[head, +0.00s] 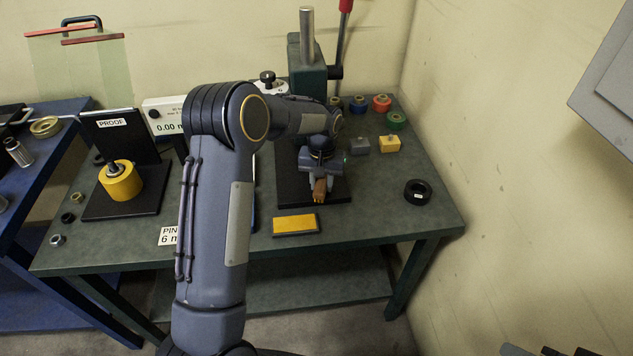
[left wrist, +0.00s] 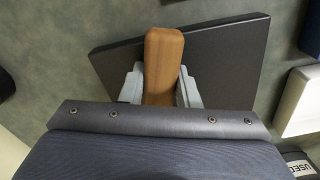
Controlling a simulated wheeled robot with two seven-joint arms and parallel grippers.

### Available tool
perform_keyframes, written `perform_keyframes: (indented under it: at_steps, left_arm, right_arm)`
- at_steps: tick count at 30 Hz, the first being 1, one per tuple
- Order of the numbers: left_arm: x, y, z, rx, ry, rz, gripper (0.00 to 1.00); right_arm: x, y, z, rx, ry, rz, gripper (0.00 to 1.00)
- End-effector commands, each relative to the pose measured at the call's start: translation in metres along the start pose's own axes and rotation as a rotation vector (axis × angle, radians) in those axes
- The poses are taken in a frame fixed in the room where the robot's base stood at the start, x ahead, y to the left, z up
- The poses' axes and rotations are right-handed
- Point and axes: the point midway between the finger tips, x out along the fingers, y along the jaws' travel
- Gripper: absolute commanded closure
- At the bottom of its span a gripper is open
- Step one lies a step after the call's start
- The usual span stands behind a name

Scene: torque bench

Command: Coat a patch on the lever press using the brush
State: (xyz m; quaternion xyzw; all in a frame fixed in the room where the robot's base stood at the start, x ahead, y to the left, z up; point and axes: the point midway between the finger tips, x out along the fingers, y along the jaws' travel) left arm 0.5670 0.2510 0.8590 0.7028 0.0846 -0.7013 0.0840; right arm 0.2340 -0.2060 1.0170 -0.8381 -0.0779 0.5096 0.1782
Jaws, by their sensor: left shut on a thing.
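The lever press (head: 307,68) stands at the back of the green bench, with a dark column, a steel ram on top and a red-tipped lever. Its dark base plate (head: 330,192) reaches forward under my left gripper (head: 319,184). That gripper is shut on the brush (head: 319,187), whose brown wooden handle (left wrist: 162,62) stands between the fingers in the left wrist view. The gripper is over the plate; whether the brush touches it I cannot tell. The bristles are not clear, and no coated patch can be made out. My right gripper is not in view.
A yellow-topped pad (head: 296,225) lies in front of the plate. A black ring (head: 418,192), a yellow block (head: 390,143), a grey block (head: 359,146) and coloured rings stand to the right. A yellow cylinder (head: 121,181) stands at left. The front right bench top is clear.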

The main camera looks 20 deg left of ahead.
Motion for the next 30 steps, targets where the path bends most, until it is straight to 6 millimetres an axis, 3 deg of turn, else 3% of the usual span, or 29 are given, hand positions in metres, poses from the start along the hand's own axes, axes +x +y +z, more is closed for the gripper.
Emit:
perform_keyframes:
  at_steps: [15,22,30]
  left_arm:
    - [0.001,0.036,-0.011,0.000,-0.001,0.001,0.90]
    - [0.000,0.031,-0.010,0.000,-0.001,0.000,0.90]
    - [0.000,0.009,-0.003,-0.002,-0.001,0.000,0.90]
  right_arm:
    - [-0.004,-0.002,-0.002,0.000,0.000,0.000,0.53]
    - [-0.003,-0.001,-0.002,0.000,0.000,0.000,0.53]
    - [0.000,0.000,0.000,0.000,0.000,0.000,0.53]
